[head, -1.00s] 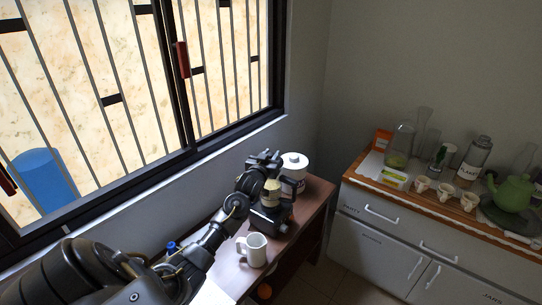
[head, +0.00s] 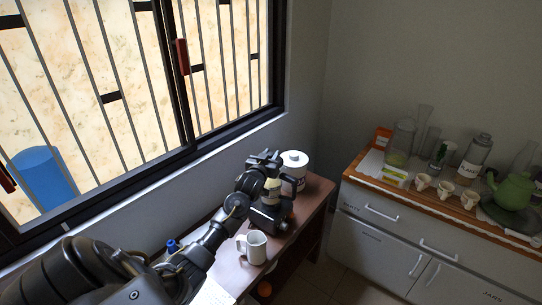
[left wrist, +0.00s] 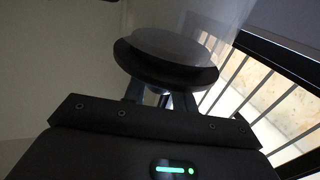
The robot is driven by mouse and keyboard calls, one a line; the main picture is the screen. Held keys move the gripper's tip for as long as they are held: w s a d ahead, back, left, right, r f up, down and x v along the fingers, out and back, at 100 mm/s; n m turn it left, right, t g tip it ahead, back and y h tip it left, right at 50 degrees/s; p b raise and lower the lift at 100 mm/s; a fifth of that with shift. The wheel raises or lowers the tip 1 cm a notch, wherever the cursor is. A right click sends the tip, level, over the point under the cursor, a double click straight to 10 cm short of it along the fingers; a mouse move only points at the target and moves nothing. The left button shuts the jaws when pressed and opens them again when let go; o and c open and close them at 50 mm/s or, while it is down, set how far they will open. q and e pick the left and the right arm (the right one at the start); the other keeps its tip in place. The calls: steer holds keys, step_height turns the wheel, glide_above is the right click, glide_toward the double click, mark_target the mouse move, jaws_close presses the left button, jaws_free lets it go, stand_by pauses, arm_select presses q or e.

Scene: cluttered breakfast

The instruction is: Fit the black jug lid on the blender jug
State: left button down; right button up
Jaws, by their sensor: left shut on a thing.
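The blender (head: 270,212) stands on the brown table by the window. Its clear jug (head: 273,187) holds something beige and has a dark handle. My left gripper (head: 266,160) is directly over the jug's top, coming from the left. In the left wrist view the gripper (left wrist: 163,98) is shut on the black jug lid (left wrist: 165,68), a dark round disc. A clear, see-through wall lies beyond the lid there. I cannot tell whether the lid touches the jug's rim. The lid is hidden among the dark gripper parts in the head view. My right gripper is not in view.
A white mug (head: 252,247) stands in front of the blender, and a white lidded canister (head: 294,166) close behind it. The barred window is to the left. A sideboard (head: 400,190) at the right carries glassware, small cups and a green teapot (head: 514,192).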

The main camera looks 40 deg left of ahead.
arm_select(q)
steer(key=shift+f, duration=0.45)
steer(key=c, duration=1.1)
jaws_free()
steer(key=shift+o, duration=0.2)
step_height(320, 180, up, 3)
steer(key=p, duration=0.2)
steer(key=shift+p, duration=0.3)
